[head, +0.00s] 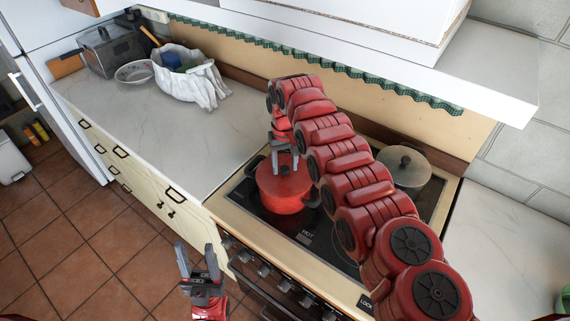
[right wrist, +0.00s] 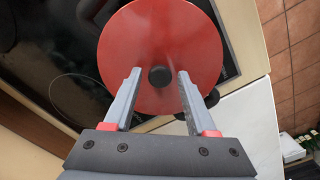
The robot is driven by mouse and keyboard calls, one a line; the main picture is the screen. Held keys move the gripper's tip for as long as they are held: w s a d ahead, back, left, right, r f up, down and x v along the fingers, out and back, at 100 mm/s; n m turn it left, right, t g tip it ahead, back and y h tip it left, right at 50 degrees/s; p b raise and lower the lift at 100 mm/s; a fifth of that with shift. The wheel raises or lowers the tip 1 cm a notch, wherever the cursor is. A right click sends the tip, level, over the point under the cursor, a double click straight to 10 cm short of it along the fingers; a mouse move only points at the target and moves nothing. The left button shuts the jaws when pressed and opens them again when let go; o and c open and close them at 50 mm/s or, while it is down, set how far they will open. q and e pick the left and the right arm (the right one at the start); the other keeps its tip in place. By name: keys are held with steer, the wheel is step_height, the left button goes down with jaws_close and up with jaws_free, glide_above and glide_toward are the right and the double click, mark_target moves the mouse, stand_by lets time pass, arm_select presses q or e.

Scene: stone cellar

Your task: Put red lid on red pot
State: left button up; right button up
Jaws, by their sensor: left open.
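The red pot (head: 283,206) stands on the left side of the stovetop, with dark handles at its sides. The red lid (head: 298,184) appears to lie on top of the pot, covering its opening. The lid (right wrist: 160,28) fills the middle of the right wrist view, with its black knob (right wrist: 159,77) between the fingers. My right gripper (head: 285,160) points down just above the lid. Its fingers are spread, with gaps on both sides of the knob. My left gripper (head: 198,259) is open and empty in front of the counter and oven.
A grey lidded pot (head: 404,165) stands at the back right of the stovetop. A white bag (head: 190,77), a bowl (head: 134,73) and a dark basket (head: 108,52) sit on the far counter. A shelf (head: 400,55) overhangs the back. The counter left of the stove is clear.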

steer(key=shift+o, duration=0.6)
steer(key=shift+r, duration=0.15)
step_height(320, 180, up, 4)
steer(key=shift+r+b, duration=0.1)
steer(key=shift+b, duration=0.95)
step_height(320, 180, up, 13)
steer(key=p, duration=0.9)
